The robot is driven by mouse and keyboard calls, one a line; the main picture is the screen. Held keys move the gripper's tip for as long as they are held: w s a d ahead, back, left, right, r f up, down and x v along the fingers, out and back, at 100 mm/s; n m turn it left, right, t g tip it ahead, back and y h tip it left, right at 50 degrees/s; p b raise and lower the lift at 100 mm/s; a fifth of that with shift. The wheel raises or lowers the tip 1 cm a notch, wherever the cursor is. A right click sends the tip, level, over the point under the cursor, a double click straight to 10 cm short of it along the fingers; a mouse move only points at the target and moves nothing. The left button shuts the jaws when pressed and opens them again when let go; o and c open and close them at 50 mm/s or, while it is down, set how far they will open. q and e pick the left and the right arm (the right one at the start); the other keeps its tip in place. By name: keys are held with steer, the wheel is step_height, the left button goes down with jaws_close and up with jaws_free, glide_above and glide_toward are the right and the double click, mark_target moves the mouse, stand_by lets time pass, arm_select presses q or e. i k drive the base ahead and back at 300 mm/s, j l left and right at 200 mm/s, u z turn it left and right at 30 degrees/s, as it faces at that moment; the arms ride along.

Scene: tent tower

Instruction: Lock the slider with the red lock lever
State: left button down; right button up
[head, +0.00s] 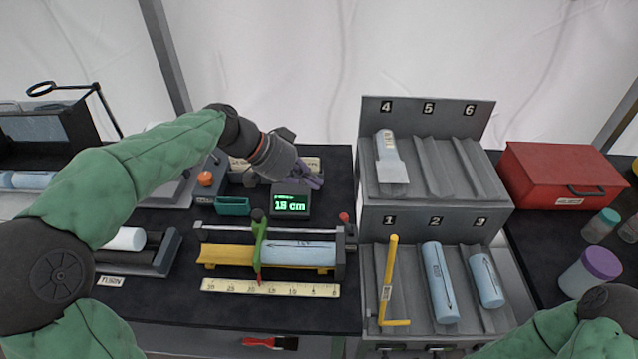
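The green slider (259,240) stands upright on the measuring device's rail, at the left end of a blue-white core cylinder (298,252) lying in a yellow trough (224,257). A red pointer tip (258,279) hangs from the slider over the ruler (290,289). A small red knob (344,217) stands at the rail's right end; I cannot tell for certain which red part is the lock lever. My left gripper (314,181) is above and behind the device, beside the display, apart from slider and knob. Its finger opening is unclear. My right gripper is out of view.
A small display (290,204) with green digits in cm stands behind the rail. A grey rack (429,208) with numbered slots holds several cores and a yellow bracket (388,287) at the right. A red box (565,173) stands beyond it. The table in front of the ruler is clear.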

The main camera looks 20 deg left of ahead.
mark_target(347, 223)
steer(key=k+l, duration=0.7)
steer(key=k, duration=0.2)
